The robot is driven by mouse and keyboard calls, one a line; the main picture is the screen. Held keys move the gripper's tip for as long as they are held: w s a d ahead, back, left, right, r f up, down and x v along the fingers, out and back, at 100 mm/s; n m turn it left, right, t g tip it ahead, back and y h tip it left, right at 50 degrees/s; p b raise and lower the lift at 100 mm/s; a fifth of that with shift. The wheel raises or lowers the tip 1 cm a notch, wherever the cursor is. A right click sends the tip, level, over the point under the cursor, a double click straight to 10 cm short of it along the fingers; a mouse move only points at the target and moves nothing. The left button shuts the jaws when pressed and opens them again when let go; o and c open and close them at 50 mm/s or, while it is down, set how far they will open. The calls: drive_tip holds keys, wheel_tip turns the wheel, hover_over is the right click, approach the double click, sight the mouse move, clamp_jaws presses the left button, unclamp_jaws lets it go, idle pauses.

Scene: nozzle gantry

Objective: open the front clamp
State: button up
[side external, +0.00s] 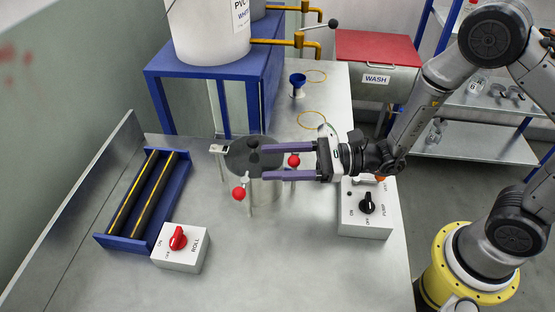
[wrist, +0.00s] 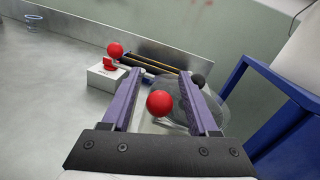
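My gripper (side external: 264,162) has two purple fingers and is open over the dark round lid (side external: 235,158) of a pot-like vessel. One red ball knob (side external: 294,160) sits between the fingers; in the wrist view this knob (wrist: 159,103) has clear space on both sides. A second red ball knob (side external: 240,194) stands on a post at the near side of the lid, outside the fingers; it also shows in the wrist view (wrist: 115,50). I cannot tell for sure which knob belongs to the front clamp. The lower clamp parts are partly hidden by my gripper.
A white PUMP switch box (side external: 365,222) stands just right of the vessel. A ROLL switch box (side external: 181,252) and a blue roller tray (side external: 112,240) lie left. A blue stand (side external: 215,75) rises behind. The table's near middle is clear.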

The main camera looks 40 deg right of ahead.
drive_tip(key=shift+d, duration=0.15)
drive_tip(key=v, duration=1.3)
drive_tip(key=shift+s+d, duration=0.2)
drive_tip(key=shift+d, duration=0.05)
